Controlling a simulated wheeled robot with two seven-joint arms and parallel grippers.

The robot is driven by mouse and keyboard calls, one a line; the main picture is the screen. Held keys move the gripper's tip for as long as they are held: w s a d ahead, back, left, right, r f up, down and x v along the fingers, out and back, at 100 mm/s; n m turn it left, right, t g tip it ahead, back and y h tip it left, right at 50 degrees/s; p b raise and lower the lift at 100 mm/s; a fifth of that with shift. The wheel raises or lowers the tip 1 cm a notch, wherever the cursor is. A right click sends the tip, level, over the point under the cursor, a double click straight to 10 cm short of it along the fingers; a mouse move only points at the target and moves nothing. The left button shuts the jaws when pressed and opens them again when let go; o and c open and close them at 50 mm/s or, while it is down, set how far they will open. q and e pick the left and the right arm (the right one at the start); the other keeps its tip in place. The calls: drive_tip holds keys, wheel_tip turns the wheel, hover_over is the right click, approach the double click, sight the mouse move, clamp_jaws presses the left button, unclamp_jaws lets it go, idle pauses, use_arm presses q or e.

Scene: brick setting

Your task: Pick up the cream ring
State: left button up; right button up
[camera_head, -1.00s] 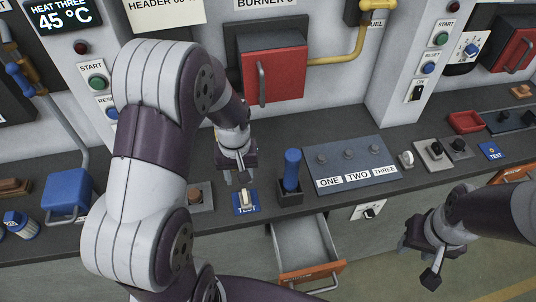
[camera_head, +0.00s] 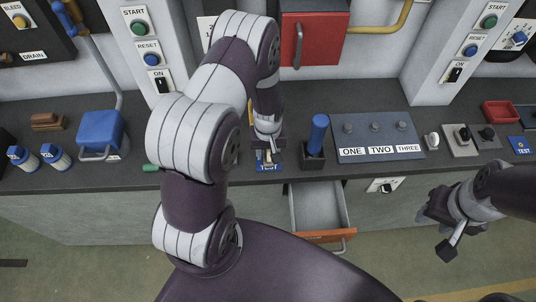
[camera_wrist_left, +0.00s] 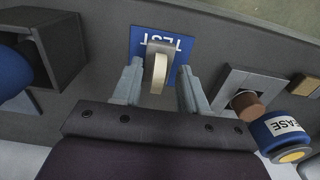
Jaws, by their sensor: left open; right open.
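The cream ring (camera_wrist_left: 159,72) stands on edge on a blue plate marked TEST (camera_wrist_left: 139,42). In the left wrist view it lies between the two fingers of my left gripper, with a gap on both sides. In the head view the left gripper (camera_head: 267,153) is down over the blue plate (camera_head: 270,167), and it largely hides the ring. My left gripper is open and holds nothing. My right gripper (camera_head: 438,232) is open and empty, in front of the counter at the right.
A blue-handled holder (camera_head: 313,160) stands just right of the plate. An open drawer (camera_head: 318,212) juts out below. In the left wrist view a brown knob on a plate (camera_wrist_left: 247,104) and a blue GREASE can (camera_wrist_left: 284,131) are to the right.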

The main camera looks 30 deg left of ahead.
use_arm(q)
drive_tip(key=shift+w+f, duration=0.1)
drive_tip(key=shift+w, duration=0.1)
drive_tip(key=shift+c, duration=0.6)
clamp_jaws()
use_arm(e)
drive_tip(key=shift+w, duration=0.2)
drive_tip(key=shift+f, duration=0.15)
